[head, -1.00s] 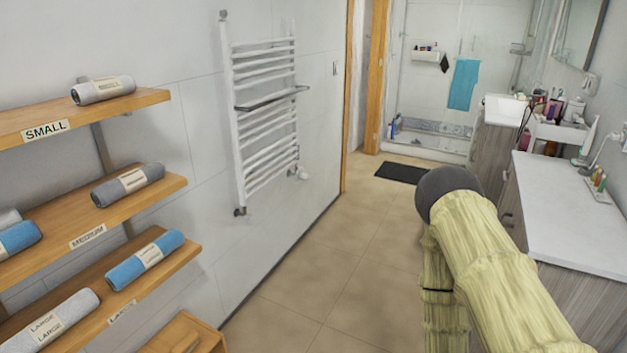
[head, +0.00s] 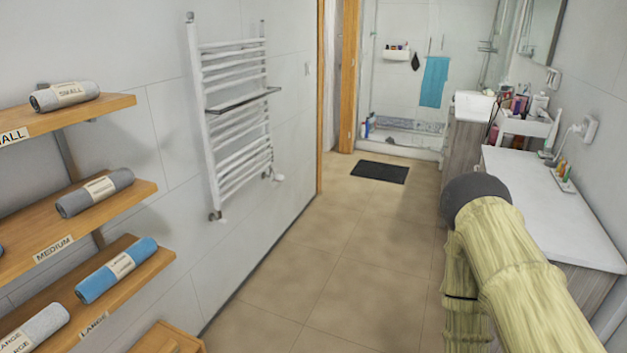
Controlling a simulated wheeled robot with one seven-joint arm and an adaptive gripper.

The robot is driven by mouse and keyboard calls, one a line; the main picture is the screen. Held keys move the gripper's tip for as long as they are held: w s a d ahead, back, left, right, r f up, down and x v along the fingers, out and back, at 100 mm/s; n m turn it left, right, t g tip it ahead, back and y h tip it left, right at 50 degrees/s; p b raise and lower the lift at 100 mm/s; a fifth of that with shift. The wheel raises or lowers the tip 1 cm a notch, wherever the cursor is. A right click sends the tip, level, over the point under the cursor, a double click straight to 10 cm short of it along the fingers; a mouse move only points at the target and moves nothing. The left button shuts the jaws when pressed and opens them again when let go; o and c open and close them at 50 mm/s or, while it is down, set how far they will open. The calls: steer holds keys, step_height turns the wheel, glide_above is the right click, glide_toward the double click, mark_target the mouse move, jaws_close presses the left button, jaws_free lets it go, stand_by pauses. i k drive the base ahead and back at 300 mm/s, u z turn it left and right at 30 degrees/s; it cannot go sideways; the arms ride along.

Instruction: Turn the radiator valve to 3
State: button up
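A white towel radiator (head: 237,115) with a horizontal bar across it is mounted on the left wall. A small white valve (head: 277,177) sits at its lower right corner, close to the wall. It is too small to read any number on it. Another small fitting (head: 215,216) is at the lower left corner. My arm, with a yellowish sleeve and dark round joint, reaches in from the lower right, well apart from the radiator. My gripper is not visible.
Wooden shelves (head: 112,201) with rolled towels stand at the left. A white-topped cabinet (head: 530,195) and a cosmetics cart (head: 527,128) line the right. The tiled floor (head: 310,265) between is clear up to a dark mat (head: 380,172) before the shower.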

mark_target(277, 178)
steer(key=z, duration=0.3)
steer(key=i, duration=3.65)
steer(key=u, duration=1.45)
